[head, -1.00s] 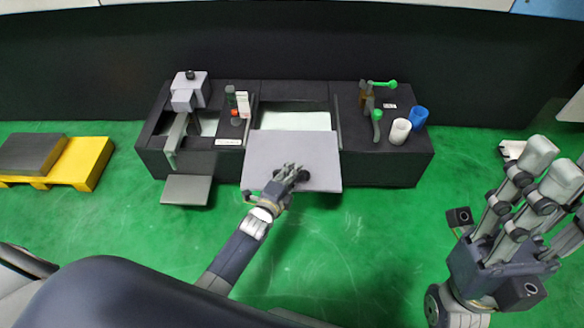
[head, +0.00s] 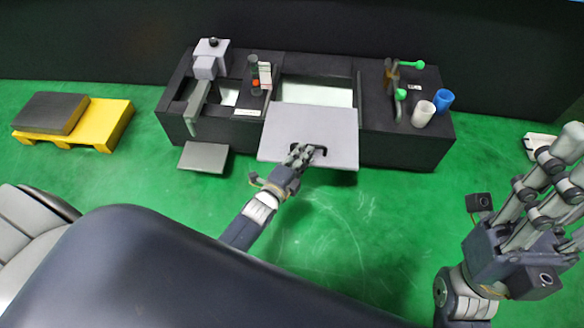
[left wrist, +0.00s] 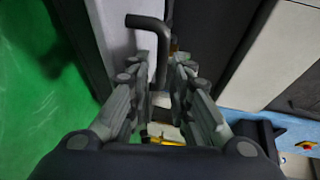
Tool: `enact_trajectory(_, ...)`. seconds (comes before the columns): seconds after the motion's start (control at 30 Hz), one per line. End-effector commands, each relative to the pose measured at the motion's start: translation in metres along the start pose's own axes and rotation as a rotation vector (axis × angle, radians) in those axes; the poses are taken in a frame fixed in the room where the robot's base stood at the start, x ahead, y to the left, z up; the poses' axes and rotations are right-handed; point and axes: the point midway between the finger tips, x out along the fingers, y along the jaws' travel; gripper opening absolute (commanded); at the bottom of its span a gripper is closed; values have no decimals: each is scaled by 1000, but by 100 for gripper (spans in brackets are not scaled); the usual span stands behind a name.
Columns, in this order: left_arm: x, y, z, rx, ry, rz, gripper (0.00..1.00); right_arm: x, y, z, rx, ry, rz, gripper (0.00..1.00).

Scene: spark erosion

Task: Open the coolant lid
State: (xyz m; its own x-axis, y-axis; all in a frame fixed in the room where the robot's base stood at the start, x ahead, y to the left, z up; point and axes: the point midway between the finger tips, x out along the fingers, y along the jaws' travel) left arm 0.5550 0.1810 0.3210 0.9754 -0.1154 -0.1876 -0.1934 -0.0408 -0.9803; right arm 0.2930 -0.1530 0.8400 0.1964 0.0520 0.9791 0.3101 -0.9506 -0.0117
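The coolant lid appears to be the flat light-grey panel (head: 312,122) at the front of the black bench, below a pale rectangular opening (head: 316,92). It has a black bar handle (head: 320,149). My left gripper (head: 303,152) is at this handle. In the left wrist view the left gripper (left wrist: 160,68) has its fingers on either side of the bent black handle (left wrist: 148,21). The fingers look apart, with the handle between them; contact is not clear. My right gripper (head: 562,155) is open and empty at the right, away from the bench.
The black bench (head: 410,150) carries a grey machine head (head: 211,66), small bottles, green-knobbed levers (head: 402,95), a white cup (head: 423,114) and a blue cup (head: 443,101). A grey plate (head: 203,157) juts out at left. A yellow pallet (head: 105,128) stands farther left. Green floor is clear in front.

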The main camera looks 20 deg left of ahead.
Motion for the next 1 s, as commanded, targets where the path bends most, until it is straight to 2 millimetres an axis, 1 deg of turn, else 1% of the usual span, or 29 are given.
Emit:
enact_trajectory(0.03, -12, 1, 0, 0, 0, 1, 20, 0, 0, 0, 0, 0, 0, 40)
enact_trajectory(0.2, -42, 1, 0, 0, 0, 1, 20, 0, 0, 0, 0, -1, 0, 40)
enact_trajectory(0.3, -56, 1, 0, -1, 0, 1, 20, 0, 0, 0, 0, -1, 0, 40)
enact_trajectory(0.4, -65, 1, 0, -1, 0, 1, 20, 0, 0, 0, 0, -1, 0, 40)
enact_trajectory(0.6, -73, 0, 0, 0, 0, -1, 20, 0, 0, 0, 0, -1, 0, 40)
enact_trajectory(1.0, -73, 0, 0, 0, 0, -1, 20, 0, 0, 0, 1, -1, 0, 40)
